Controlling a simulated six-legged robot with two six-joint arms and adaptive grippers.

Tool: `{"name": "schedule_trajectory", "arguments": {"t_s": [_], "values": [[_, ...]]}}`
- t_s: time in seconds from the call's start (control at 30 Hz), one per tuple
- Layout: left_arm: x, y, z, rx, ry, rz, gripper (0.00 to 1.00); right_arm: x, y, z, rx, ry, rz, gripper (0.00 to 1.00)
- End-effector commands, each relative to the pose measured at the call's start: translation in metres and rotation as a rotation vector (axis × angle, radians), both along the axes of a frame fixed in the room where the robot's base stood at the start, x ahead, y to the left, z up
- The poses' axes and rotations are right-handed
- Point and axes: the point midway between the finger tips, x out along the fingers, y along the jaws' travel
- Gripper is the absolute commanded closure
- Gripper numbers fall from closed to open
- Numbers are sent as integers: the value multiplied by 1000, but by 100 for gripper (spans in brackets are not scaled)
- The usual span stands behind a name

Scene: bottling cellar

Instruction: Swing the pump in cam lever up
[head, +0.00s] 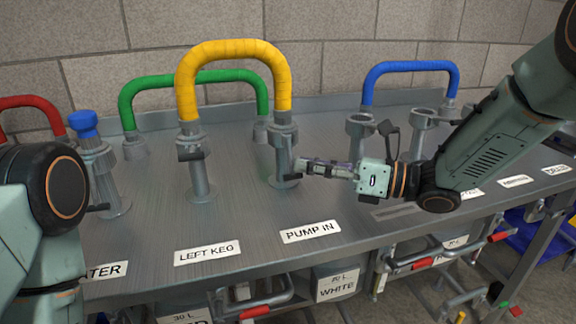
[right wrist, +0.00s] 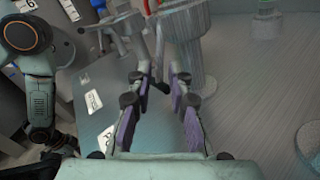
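The pump in post (head: 281,150) is a grey upright fitting behind the PUMP IN label (head: 310,231), with one end of the yellow hose (head: 233,50) on its top. A small dark piece that looks like its cam lever (head: 289,177) sits low on the post, partly hidden by my right gripper (head: 306,167). In the right wrist view the right gripper (right wrist: 161,82) has its fingers apart, with a small dark piece between or just beyond the tips. I cannot tell whether they touch it. My left arm shows at the left edge; its gripper is out of view.
The LEFT KEG post (head: 199,175) holds the other yellow end. A blue-capped post (head: 92,150) stands left. Green (head: 190,82) and blue (head: 408,68) hoses stand behind. Open-topped posts (head: 359,130) stand right. The steel bench (head: 240,215) is clear in front.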

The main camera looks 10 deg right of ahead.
Motion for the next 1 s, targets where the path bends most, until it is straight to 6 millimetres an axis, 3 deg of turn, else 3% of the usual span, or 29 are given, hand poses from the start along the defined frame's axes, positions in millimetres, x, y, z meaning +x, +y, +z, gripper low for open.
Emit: {"name": "schedule_trajectory", "arguments": {"t_s": [0.3,0.67,0.9,1.0], "values": [[0,0,-11,0,0,0,60,16,35,-1,0,0,3,81],[0,0,-11,0,0,0,60,19,41,0,1,1,1,81],[0,0,-11,0,0,0,60,19,41,0,1,1,1,100],[0,0,-11,0,0,0,60,19,41,0,1,1,1,100]]}}
